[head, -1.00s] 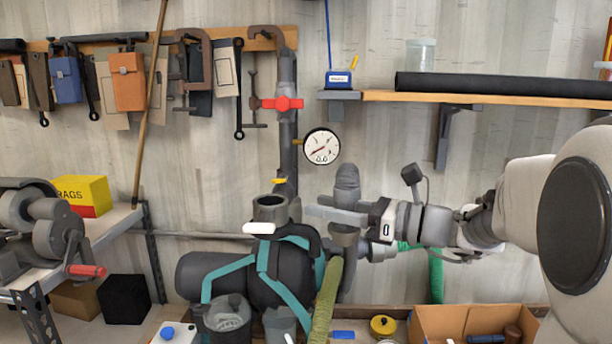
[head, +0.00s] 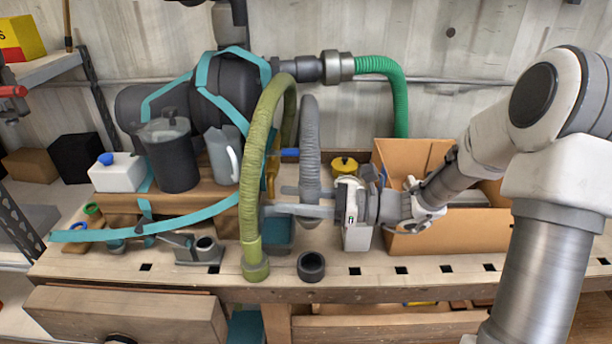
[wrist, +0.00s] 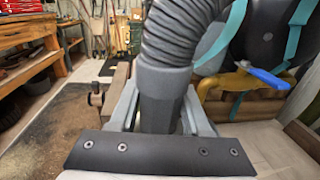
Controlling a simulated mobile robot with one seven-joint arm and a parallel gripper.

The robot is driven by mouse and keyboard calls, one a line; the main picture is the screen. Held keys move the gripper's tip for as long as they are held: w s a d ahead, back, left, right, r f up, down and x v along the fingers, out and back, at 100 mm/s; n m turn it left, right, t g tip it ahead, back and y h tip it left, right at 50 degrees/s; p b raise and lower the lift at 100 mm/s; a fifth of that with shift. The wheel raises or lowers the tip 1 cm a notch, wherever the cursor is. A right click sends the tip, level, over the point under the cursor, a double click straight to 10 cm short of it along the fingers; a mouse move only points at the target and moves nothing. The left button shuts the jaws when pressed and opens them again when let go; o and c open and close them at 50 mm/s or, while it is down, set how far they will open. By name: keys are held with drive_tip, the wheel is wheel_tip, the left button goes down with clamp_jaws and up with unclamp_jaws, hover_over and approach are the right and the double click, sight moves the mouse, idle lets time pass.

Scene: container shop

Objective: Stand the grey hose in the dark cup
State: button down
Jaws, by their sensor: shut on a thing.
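The grey hose (head: 310,140) is a ribbed tube, curved over at its top, held upright in my gripper (head: 305,203) above the bench. My gripper is shut on its smooth lower cuff. In the wrist view the ribbed grey hose (wrist: 183,28) and its cuff (wrist: 160,95) stand between the jaws. The dark cup (head: 311,267) is a short, open round cup near the bench's front edge, empty as far as I see. It appears below the hose in the head view, with a clear gap between them. The hose's lower end is partly hidden by the jaws.
A green hose (head: 250,180) stands just left of my gripper, its foot left of the cup. A cardboard box (head: 450,238) lies right. A teal block (head: 278,233) and white block (head: 357,236) are close behind the cup. The bench front (head: 430,288) is clear.

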drive_tip(key=f, duration=0.1)
drive_tip(key=f+b, duration=0.1)
drive_tip(key=s+f, duration=0.1)
drive_tip(key=shift+s+d, duration=0.1)
drive_tip(key=shift+d, duration=0.15)
wheel_tip(320, 180, down, 7)
drive_tip(key=b, duration=0.6)
drive_tip(key=shift+r+p, duration=0.15)
drive_tip(key=shift+p, duration=0.5)
idle(0.9)
drive_tip(key=shift+f, duration=1.4)
idle(1.7)
drive_tip(key=shift+c, duration=1.4)
unclamp_jaws()
